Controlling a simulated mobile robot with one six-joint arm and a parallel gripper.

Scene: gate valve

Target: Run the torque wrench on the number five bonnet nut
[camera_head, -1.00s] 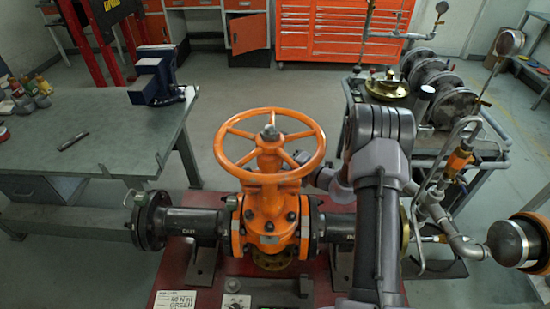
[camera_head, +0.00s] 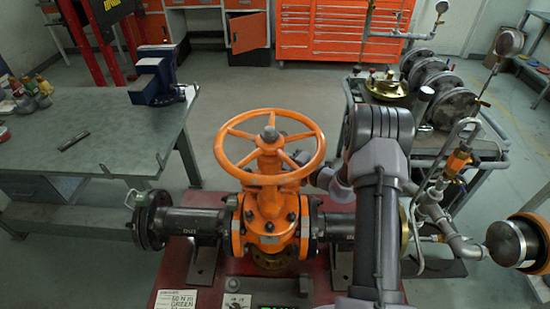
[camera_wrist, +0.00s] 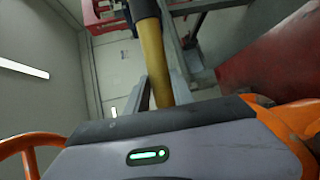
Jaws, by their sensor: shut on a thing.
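The orange gate valve (camera_head: 268,205) stands on the red skid, with its handwheel (camera_head: 228,125) above the bonnet. Several bonnet nuts show below the wheel; I cannot tell which is number five. My arm reaches up at the right and bends left behind the wheel, so the gripper is hidden in the head view. In the wrist view, the grey body of my gripper (camera_wrist: 160,108) fills the lower part, with a lit green bar on it. A yellow bar with a dark upper end, seemingly the torque wrench (camera_wrist: 152,62), rises beyond it. Its contact with a nut is hidden.
A card (camera_head: 176,299) with the words "60 N m GREEN" lies at the skid's front edge. A green readout (camera_head: 270,307) is cut off at the bottom edge. A bench (camera_head: 90,140) with a vise is at left. A cart (camera_head: 460,145) is at right.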

